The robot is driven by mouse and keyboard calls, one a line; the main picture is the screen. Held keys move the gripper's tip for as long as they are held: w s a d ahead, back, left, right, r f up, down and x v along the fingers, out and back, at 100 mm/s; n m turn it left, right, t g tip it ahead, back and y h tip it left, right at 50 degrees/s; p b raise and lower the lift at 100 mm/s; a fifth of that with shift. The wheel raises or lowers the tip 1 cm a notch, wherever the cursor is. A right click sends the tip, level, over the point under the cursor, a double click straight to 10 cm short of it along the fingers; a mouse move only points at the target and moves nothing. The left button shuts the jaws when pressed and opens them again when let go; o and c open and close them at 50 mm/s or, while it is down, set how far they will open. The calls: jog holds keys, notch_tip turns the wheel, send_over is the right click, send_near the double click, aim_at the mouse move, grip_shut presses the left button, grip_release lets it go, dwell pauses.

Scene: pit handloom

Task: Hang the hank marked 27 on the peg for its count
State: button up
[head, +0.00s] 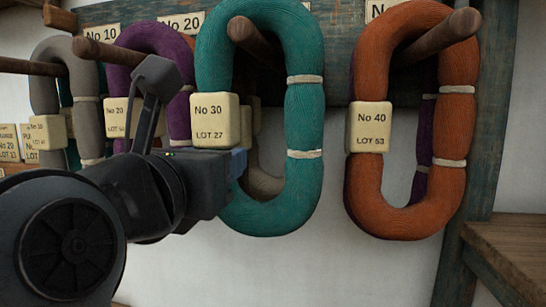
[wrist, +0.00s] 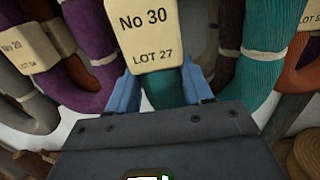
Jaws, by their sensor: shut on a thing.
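The teal hank (head: 305,120) has a tag (head: 213,112) reading No 30, LOT 27. In the wrist view, the tag (wrist: 148,32) is upright above my gripper (wrist: 162,82), with the teal yarn (wrist: 165,90) between its blue fingers. My gripper is shut on the hank's lower left side, just under the tag. A wooden peg (head: 246,36) comes forward through the hank's loop near its top, its tip in front of the left strand. I cannot tell whether the hank rests on it. This peg's count plate is mostly hidden behind the hank.
An orange hank (head: 459,125), tagged No 40, LOT 53, hangs at right. A purple hank (head: 150,40) and a grey hank (head: 46,62) hang at left, beneath plates No 20 (head: 183,23) and No 10 (head: 102,33). A wooden bench (head: 515,245) stands lower right.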

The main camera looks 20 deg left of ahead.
jog(key=shift+a+f, duration=0.15)
jog(key=shift+f, duration=0.5)
jog(key=o, duration=1.2)
jog(key=shift+r, duration=0.2)
